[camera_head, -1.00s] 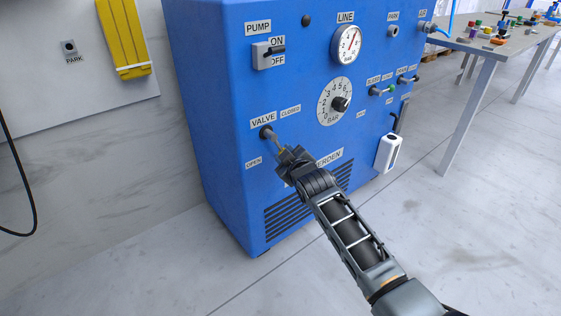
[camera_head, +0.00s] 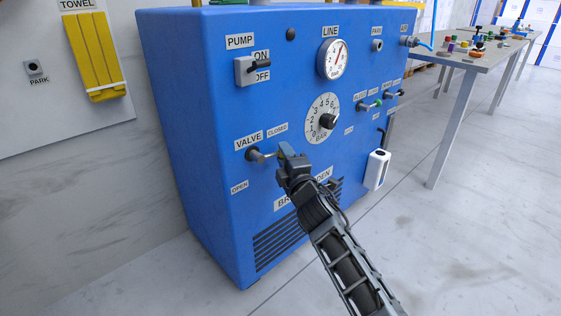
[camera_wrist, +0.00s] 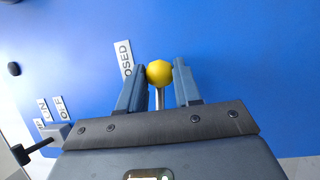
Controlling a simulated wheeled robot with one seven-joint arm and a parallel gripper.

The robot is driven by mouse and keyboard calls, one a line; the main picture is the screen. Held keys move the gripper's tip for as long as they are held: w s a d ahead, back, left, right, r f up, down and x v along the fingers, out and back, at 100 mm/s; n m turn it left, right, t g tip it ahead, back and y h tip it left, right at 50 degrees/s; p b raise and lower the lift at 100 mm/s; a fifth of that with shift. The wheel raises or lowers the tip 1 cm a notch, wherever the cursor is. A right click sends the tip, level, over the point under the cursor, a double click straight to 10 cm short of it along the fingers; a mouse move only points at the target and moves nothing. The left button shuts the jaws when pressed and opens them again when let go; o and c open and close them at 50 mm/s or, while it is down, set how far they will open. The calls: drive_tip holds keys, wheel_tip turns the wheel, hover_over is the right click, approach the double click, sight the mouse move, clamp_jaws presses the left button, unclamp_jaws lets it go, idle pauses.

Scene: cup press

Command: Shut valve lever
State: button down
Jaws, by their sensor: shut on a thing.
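The valve lever (camera_head: 262,155) sticks out to the right from its pivot on the blue machine's front, roughly level. It is between the VALVE and CLOSED labels above and the OPEN label (camera_head: 239,187) below. My gripper (camera_head: 284,153) is at the lever's outer end, which it hides in the head view. In the wrist view, the lever's yellow ball end (camera_wrist: 159,73) and its metal stem sit between the two fingers of my gripper (camera_wrist: 158,86), which is shut on it. The CLOSED label (camera_wrist: 124,58) lies just left of the ball there.
The blue machine (camera_head: 200,130) carries a pump switch (camera_head: 252,70), a line gauge (camera_head: 333,58) and a pressure dial (camera_head: 322,119). A white box (camera_head: 377,169) hangs at its right side. A table (camera_head: 470,58) with small parts stands at the right.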

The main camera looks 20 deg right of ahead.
drive_tip(key=shift+r+n+t+b, duration=0.45)
drive_tip(key=shift+r+n+t, duration=0.05)
drive_tip(key=shift+n, duration=0.4)
drive_tip(key=shift+r, duration=0.1)
drive_tip(key=c, duration=0.8)
unclamp_jaws()
drive_tip(key=s, duration=0.2)
drive_tip(key=s+p, duration=0.1)
drive_tip(key=s, duration=0.2)
drive_tip(key=s+f+p, duration=0.1)
drive_tip(key=s, duration=0.1)
drive_tip(key=shift+s+a+f, duration=0.1)
drive_tip(key=shift+s+a, duration=0.15)
drive_tip(key=shift+s, duration=0.1)
